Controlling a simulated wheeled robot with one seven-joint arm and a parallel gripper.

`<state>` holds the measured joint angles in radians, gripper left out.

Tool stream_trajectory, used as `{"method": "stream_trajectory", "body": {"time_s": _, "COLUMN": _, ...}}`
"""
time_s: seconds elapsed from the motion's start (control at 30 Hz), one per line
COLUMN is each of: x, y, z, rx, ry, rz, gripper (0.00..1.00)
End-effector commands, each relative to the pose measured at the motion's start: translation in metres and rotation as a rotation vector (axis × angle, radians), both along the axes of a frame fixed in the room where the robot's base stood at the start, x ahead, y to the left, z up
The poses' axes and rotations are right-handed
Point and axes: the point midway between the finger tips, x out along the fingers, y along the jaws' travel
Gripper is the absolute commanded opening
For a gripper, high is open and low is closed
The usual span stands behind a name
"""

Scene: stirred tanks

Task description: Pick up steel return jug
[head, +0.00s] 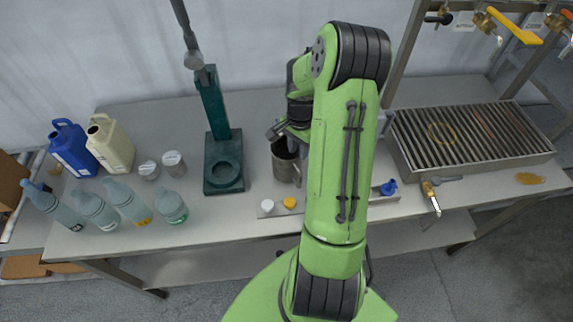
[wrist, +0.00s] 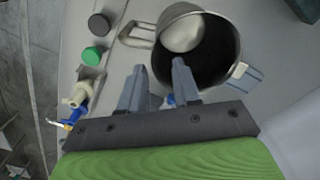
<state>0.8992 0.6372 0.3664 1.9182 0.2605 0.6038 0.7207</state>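The steel jug (head: 286,165) stands upright on the bench just left of my arm, partly hidden by it in the head view. In the wrist view the jug (wrist: 228,40) is seen from above, its open mouth facing the camera and its handle (wrist: 136,36) pointing left. A pale round patch shows inside; I cannot tell what it is. My gripper (wrist: 160,70) is open, with its two fingers apart and nothing seen between them. The right fingertip overlaps the jug's near rim in the picture; contact cannot be told. In the head view my gripper (head: 277,129) is above the jug, partly hidden.
A green stand (head: 223,165) is left of the jug. Several bottles (head: 128,200), a blue canister (head: 72,148) and a cream canister (head: 110,144) are farther left. Dark and green caps (wrist: 92,56) and a blue-handled valve (wrist: 74,102) lie nearby. A slatted drain rack (head: 465,135) is right.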

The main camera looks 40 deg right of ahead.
Motion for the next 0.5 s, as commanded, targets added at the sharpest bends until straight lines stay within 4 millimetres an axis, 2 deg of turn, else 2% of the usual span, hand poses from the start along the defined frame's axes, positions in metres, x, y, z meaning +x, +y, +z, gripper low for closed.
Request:
{"method": "stream_trajectory", "body": {"time_s": 0.3, "x": -0.002, "y": 0.001, "z": -0.05, "rx": 0.002, "ry": 0.001, "rz": 0.0, "gripper": 0.32}}
{"method": "stream_trajectory", "body": {"time_s": 0.5, "x": -0.001, "y": 0.0, "z": -0.057, "rx": -0.002, "ry": -0.001, "rz": 0.0, "gripper": 0.32}}
